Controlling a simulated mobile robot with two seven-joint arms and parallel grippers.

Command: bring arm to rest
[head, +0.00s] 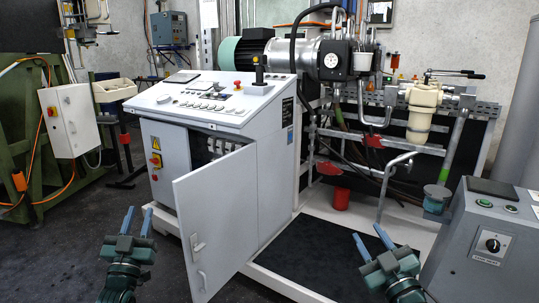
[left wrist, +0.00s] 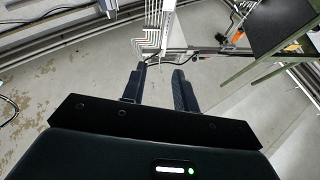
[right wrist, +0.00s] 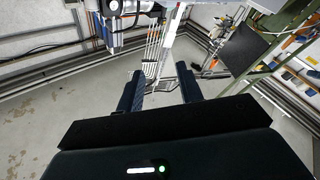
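My left gripper (head: 138,222) is low at the front left in the head view, in front of the grey cabinet's open door. Its two fingers stand apart with nothing between them; the left wrist view shows the same gap (left wrist: 160,85). My right gripper (head: 372,241) is low at the front right, over the dark mat. Its fingers are apart and empty, and they also show apart in the right wrist view (right wrist: 160,92). Neither gripper touches anything that I can see. No drum that I can be sure of is in view.
The grey control cabinet (head: 280,180) stands in the middle, its door (head: 218,225) swung open towards me. A grey box with a knob (head: 480,245) stands at the right. A black mat (head: 335,250) lies between. A green frame (head: 30,150) is at the left; dark floor (head: 60,260) is clear there.

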